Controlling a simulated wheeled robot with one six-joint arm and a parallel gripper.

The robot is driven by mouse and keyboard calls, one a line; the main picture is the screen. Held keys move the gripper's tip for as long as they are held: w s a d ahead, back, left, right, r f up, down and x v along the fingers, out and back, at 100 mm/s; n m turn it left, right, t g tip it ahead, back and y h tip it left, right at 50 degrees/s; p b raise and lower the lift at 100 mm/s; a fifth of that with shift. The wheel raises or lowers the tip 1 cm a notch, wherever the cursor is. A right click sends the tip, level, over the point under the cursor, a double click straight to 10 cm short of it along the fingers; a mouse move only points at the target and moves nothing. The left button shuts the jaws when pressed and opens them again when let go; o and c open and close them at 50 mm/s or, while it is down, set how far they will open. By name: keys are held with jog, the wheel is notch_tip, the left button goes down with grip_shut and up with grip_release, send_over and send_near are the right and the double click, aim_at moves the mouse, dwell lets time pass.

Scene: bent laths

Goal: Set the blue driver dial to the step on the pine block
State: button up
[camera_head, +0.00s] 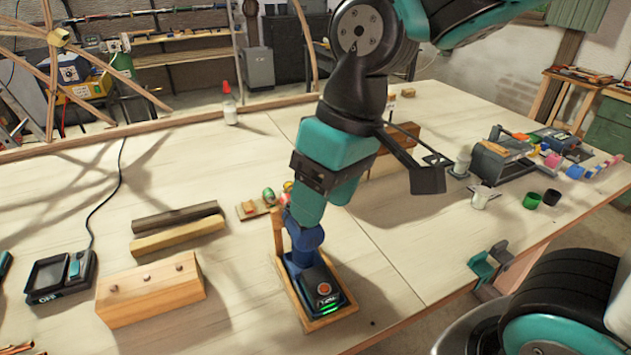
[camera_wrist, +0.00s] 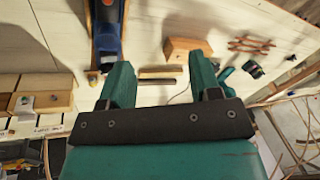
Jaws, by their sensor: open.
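The blue driver (camera_head: 304,240) stands in a wooden holder (camera_head: 277,237) on the bench. Its dark base carries an orange-red spot and a lit green strip. It also shows at the top left of the wrist view (camera_wrist: 108,32). My gripper (camera_head: 306,208) is above the driver's upper end and hides part of it; I cannot tell whether they touch. In the wrist view its two teal fingers (camera_wrist: 158,66) are apart with nothing clamped between them. The dial's setting is not readable. The pine block (camera_head: 150,290), with three dark spots on top, lies left of the driver; no step mark is legible.
Two wood bars (camera_head: 178,226) lie behind the pine block. A black charger-like device (camera_head: 62,275) with a cable is at far left. A small wood piece with coloured parts (camera_head: 254,207) sits behind the driver. The bench front right of the driver is mostly clear.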

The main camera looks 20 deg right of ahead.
jog(key=w+d+r+m+h+p, duration=0.1)
jog(key=w+d+m+h, duration=0.15)
jog(key=w, duration=0.65)
jog(key=w+d+r+m+h+p, duration=0.1)
jog(key=w+m+p, duration=0.15)
jog(key=w, duration=0.65)
jog(key=shift+m+y, duration=0.25)
jog(key=shift+m, duration=0.25)
jog(key=f+p, duration=0.1)
jog(key=f, duration=0.4)
jog(key=f+p, duration=0.1)
jog(key=f, duration=0.5)
jog(key=f+p, duration=0.1)
jog(key=f, duration=0.5)
jog(key=shift+w+d+f, duration=0.2)
jog(key=shift+w, duration=0.2)
jog(key=c, duration=0.9)
